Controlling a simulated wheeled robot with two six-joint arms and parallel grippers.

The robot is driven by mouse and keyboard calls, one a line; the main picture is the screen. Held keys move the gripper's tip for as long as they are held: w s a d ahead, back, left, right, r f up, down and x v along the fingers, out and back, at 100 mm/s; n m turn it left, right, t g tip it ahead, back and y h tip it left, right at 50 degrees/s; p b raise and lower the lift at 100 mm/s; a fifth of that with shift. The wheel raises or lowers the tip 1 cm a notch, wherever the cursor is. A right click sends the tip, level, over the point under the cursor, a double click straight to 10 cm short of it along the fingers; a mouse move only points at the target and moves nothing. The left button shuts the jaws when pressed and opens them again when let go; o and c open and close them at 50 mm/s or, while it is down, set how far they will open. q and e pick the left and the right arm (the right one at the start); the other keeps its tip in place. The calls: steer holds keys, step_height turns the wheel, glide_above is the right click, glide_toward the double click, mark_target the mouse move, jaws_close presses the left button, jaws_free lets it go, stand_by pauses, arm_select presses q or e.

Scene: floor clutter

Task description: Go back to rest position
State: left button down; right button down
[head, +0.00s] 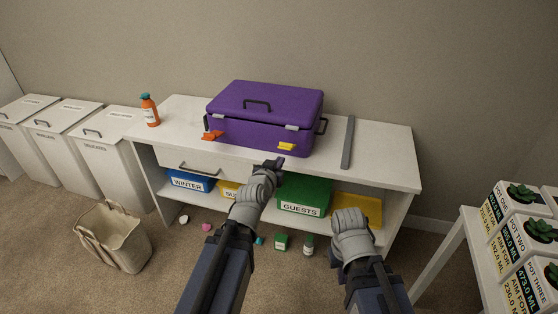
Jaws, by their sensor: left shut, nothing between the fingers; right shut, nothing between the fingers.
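My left gripper (272,166) is shut and empty. In the head view it shows in front of the white cabinet's front edge, below the purple case. My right gripper (348,218) is also shut and empty. It shows lower and to the right, in front of the cabinet's open shelf, and its fingertips are mostly hidden behind its own wrist. Both arms reach forward from the bottom of the view.
A purple case (262,112), an orange bottle (150,112) and a grey bar (348,143) are on the white cabinet (385,160). A beige bag (118,240) and small items lie on the floor. A plant stand (440,255) is at right, white bins (110,150) at left.

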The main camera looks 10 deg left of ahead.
arm_select(q)
steer(key=s+d+f+m+g+h, duration=0.1)
steer(key=s+d+f+m+g, duration=0.2)
steer(key=s+d+f+g, duration=0.7)
steer(key=s+d+f+g+y, duration=0.1)
steer(key=s+f+g, duration=0.15)
steer(key=s, duration=0.35)
steer(key=s+d+f+g+y, duration=0.1)
steer(key=s+f+g+y, duration=0.15)
steer(key=s, duration=0.45)
step_height(320, 180, up, 16)
steer(key=p, duration=1.6)
steer(key=shift+s+a+p, duration=0.25)
steer(key=shift+s+p, duration=0.1)
steer(key=shift+s, duration=0.1)
steer(key=shift+h, duration=0.25)
